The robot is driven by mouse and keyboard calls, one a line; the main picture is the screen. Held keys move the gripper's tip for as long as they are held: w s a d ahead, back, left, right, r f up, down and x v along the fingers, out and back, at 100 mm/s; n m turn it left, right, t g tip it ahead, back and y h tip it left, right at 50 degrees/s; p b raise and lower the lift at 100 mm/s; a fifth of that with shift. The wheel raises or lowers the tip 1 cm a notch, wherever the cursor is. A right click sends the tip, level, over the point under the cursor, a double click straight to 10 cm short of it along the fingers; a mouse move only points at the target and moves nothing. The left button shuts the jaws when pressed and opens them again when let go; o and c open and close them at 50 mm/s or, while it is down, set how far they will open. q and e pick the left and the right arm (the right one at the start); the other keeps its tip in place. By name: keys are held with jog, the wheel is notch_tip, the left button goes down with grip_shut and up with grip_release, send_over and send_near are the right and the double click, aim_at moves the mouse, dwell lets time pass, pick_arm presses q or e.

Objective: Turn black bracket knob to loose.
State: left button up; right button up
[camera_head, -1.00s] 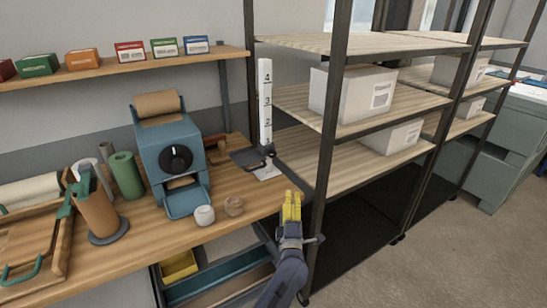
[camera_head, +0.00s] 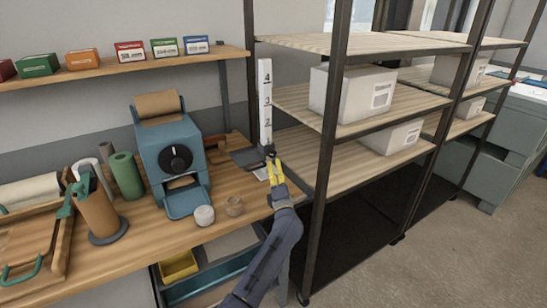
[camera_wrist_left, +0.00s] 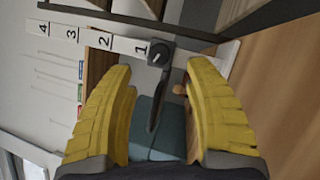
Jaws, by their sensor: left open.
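A white numbered post (camera_head: 265,100) stands at the right end of the workbench. It also shows in the left wrist view (camera_wrist_left: 75,36), lying sideways with its numbers. A black bracket (camera_head: 245,159) sits low on the post, near the 1 mark. Its dark knob (camera_wrist_left: 160,54) carries a small light pointer line and shows between my fingertips in the left wrist view. My left gripper (camera_head: 275,168) has yellow fingers spread open, just in front of the knob. In the left wrist view the fingers (camera_wrist_left: 162,70) stand either side of the knob with visible gaps. My right gripper is out of view.
A blue machine with a black dial (camera_head: 175,158) stands left of the post. A dark shelf upright (camera_head: 325,150) rises close to the right of my left arm.

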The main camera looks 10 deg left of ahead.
aim_at(273, 154)
pick_arm(q)
jog(key=x, duration=0.7)
jog(key=shift+w, duration=0.2)
grip_shut()
dwell(0.4)
jog(key=shift+r, duration=0.1)
